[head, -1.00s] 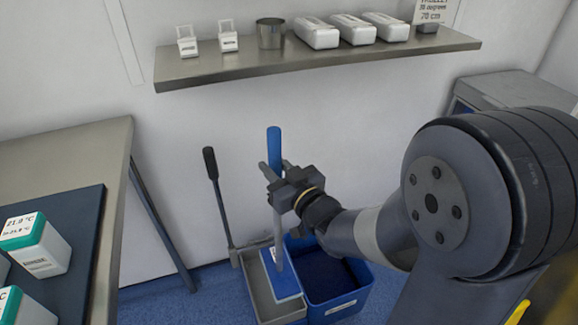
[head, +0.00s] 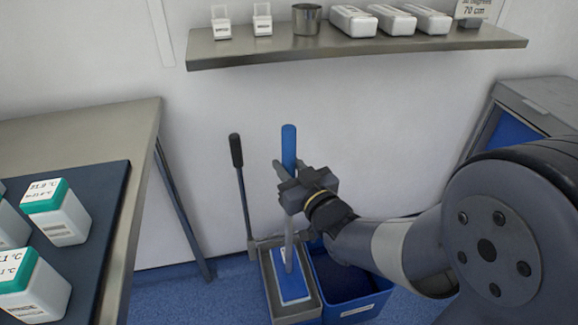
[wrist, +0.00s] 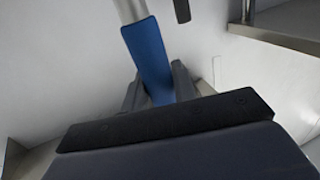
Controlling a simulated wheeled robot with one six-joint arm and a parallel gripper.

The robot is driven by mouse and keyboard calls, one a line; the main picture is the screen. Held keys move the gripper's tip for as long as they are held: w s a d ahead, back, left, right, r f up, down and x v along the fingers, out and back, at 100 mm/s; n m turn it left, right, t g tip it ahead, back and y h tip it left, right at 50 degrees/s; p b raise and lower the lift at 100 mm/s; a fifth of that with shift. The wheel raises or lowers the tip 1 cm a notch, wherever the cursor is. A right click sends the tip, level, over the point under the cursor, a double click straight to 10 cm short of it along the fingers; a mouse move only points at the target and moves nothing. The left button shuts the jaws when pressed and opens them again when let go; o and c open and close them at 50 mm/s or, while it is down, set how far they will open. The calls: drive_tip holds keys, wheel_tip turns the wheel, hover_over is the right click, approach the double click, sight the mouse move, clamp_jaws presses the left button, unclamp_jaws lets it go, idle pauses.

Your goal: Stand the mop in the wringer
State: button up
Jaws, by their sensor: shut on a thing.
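The mop has a blue grip (head: 289,145), a grey pole (head: 289,240) and a flat blue head (head: 292,282). It stands nearly upright. In the wrist view, the blue grip (wrist: 150,55) passes between my fingers.
A metal shelf (head: 350,45) with boxes and a cup runs along the wall above. A steel table (head: 85,120) with a dark mat and teal-lidded containers is at left. A grey cabinet (head: 545,100) is at right.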

wheel_tip(320, 180, down, 8)
drive_tip(key=b, duration=0.8)
drive_tip(key=shift+f, duration=0.15)
drive_tip(key=shift+f+b, duration=1.1)
drive_tip(key=shift+b, duration=0.6)
idle(0.8)
drive_tip(key=o, duration=1.1)
drive_tip(key=shift+f, duration=0.1)
drive_tip(key=shift+s+d, duration=0.1)
drive_tip(key=shift+p+v, duration=1.3)
drive_tip(key=shift+v, duration=4)
